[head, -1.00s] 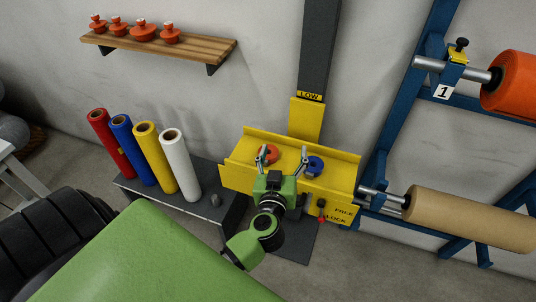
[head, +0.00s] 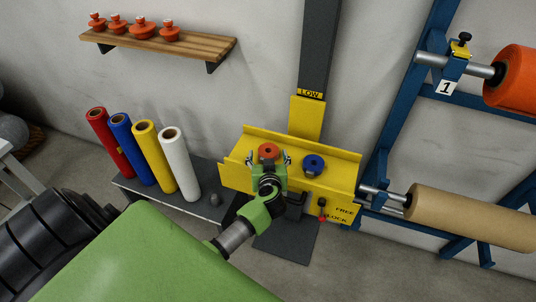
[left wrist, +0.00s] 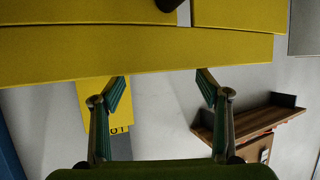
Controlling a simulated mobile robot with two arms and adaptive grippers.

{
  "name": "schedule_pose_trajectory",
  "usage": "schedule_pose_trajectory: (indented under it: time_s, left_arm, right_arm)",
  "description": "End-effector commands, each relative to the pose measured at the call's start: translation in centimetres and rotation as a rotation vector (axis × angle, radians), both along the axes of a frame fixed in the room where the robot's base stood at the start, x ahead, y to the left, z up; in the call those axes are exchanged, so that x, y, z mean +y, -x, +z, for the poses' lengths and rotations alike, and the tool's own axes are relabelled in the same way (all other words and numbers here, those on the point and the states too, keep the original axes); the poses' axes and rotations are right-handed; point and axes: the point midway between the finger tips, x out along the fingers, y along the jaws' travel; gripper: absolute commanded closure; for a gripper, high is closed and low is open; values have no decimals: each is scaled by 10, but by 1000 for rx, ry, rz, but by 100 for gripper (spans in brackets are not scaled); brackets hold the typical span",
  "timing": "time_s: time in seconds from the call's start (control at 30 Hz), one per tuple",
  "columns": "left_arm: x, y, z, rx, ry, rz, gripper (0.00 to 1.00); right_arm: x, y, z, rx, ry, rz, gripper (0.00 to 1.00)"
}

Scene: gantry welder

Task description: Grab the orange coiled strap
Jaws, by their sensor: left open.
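The orange coiled strap (head: 268,151) sits in the yellow tray (head: 333,172), left of a blue coil (head: 313,164). My left gripper (head: 267,159) is open in the head view, its two fingers spread to either side of the orange strap. I cannot tell whether they touch it. In the left wrist view the open fingers (left wrist: 161,77) show empty space between them, with the yellow tray (left wrist: 100,45) across the top. The orange strap cannot be made out there. My right gripper is not in view.
Red, blue, yellow and white rolls (head: 178,163) stand on a dark bench at left. A wooden shelf (head: 160,45) holds several orange knobs. A blue rack (head: 395,115) with an orange roll (head: 512,78) and a brown roll (head: 468,218) stands at right.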

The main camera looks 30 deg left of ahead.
Motion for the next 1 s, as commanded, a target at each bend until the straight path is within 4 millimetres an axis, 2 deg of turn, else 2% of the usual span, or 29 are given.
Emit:
schedule_pose_trajectory:
  time_s: [0.2, 0.53, 0.7, 1.0]
  left_arm:
    - [15, -26, -16, -2, 0, 0, 31]
    - [19, -31, -18, -1, -1, 0, 31]
    - [19, -31, -18, -1, -1, 0, 76]
    - [19, -31, -16, -2, 0, -1, 78]
  right_arm:
    - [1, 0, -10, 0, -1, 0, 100]
    - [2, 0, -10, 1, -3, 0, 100]
    - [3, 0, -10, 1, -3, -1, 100]
    - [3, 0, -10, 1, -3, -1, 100]
